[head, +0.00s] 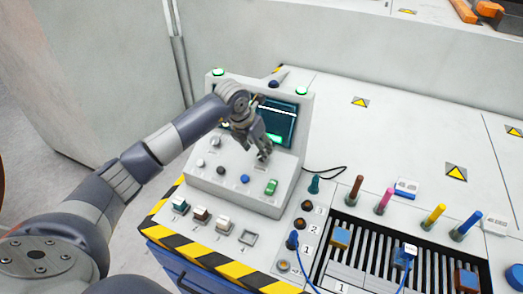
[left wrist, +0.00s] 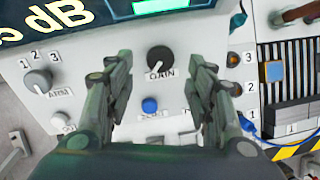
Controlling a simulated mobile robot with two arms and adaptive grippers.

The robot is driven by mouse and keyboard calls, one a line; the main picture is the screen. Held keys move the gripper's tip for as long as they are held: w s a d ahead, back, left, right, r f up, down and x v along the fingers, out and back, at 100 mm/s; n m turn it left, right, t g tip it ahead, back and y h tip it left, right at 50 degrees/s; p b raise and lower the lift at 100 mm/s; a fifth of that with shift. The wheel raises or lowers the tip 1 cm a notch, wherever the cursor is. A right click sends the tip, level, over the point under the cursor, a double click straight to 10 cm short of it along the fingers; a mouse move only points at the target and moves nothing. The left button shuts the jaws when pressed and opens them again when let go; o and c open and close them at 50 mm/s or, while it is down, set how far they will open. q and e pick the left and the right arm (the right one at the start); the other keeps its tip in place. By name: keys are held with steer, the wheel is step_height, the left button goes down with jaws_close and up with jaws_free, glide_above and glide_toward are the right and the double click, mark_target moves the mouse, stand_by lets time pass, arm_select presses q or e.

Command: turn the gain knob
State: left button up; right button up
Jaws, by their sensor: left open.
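The gain knob (left wrist: 160,60) is a round black knob with a light pointer mark on the grey panel, above the printed word GAIN in the left wrist view. My left gripper (left wrist: 163,70) is open, with one finger on each side of the knob in that view; I see no contact. In the head view my left gripper (head: 263,154) hangs over the sloping front of the console (head: 225,191), just below the screen (head: 277,120). There the gripper hides the gain knob. My right gripper is in neither view.
A blue button (left wrist: 150,105) sits below the knob, and a grey selector knob (left wrist: 38,79) marked 1, 2, 3 is to the left. A green switch (head: 271,187) is near the console's lower right. Coloured plugs and a slotted rack (head: 346,270) stand right of it.

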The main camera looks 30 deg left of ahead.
arm_select(q)
steer(key=shift+p+x, duration=0.35)
steer(key=shift+x, duration=2.1)
steer(key=c, duration=1.1)
